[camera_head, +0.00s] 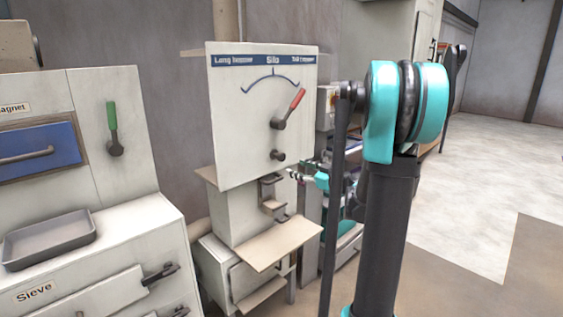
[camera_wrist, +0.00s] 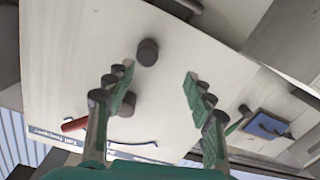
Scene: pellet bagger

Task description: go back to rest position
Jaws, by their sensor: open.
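My gripper (camera_wrist: 158,92) is open and empty in the wrist view, its two green-padded fingers spread apart. They are in front of the pale Silo panel, which shows tilted and nearly upside down there. In the head view the Silo panel (camera_head: 232,117) stands in the middle. Its red-handled lever (camera_head: 291,108) points up and right, towards the right-hand label. A dark knob (camera_head: 277,156) sits below the lever; it also shows beyond the fingers in the wrist view (camera_wrist: 147,52). My gripper is small in the head view, by the panel's lower right edge; contact cannot be told.
A cabinet with a green lever (camera_head: 113,130), a blue drawer (camera_head: 38,152) and a grey tray (camera_head: 48,241) stands at left. A beige shelf (camera_head: 265,246) juts out below the panel. Open floor (camera_head: 468,215) lies at right.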

